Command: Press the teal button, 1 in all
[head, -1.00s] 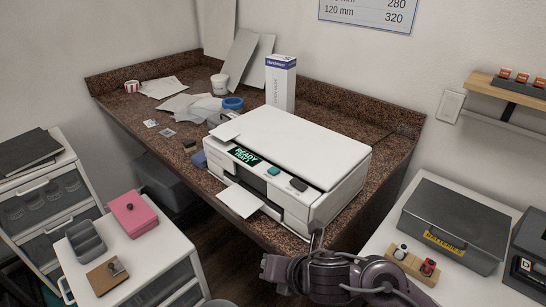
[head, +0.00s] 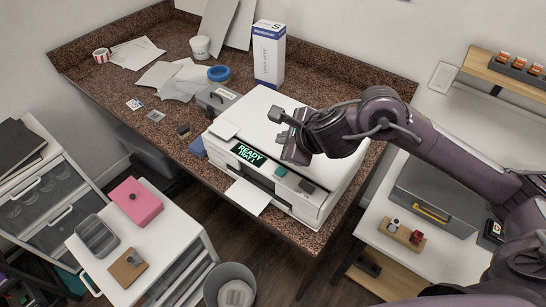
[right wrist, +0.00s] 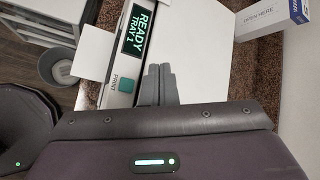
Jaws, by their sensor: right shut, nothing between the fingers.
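The teal button (head: 280,171) is on the front panel of the white printer (head: 262,108), right of a lit display (head: 250,154) reading READY TRAY 1. The button also shows in the right wrist view (right wrist: 126,85), beside the word PRINT. My right gripper (head: 286,160) is over the printer close to the button. In the right wrist view its two grey fingers (right wrist: 158,72) are together and empty, just right of the button. I cannot tell whether they touch the printer. The button is uncovered in both views. My left gripper is not in view.
A dark button (head: 307,186) sits right of the teal one. A paper sheet (head: 248,197) sticks out of the printer's front. A tall white box (head: 268,55) and blue tape roll (head: 219,73) stand behind. A bin (head: 231,285) is on the floor below.

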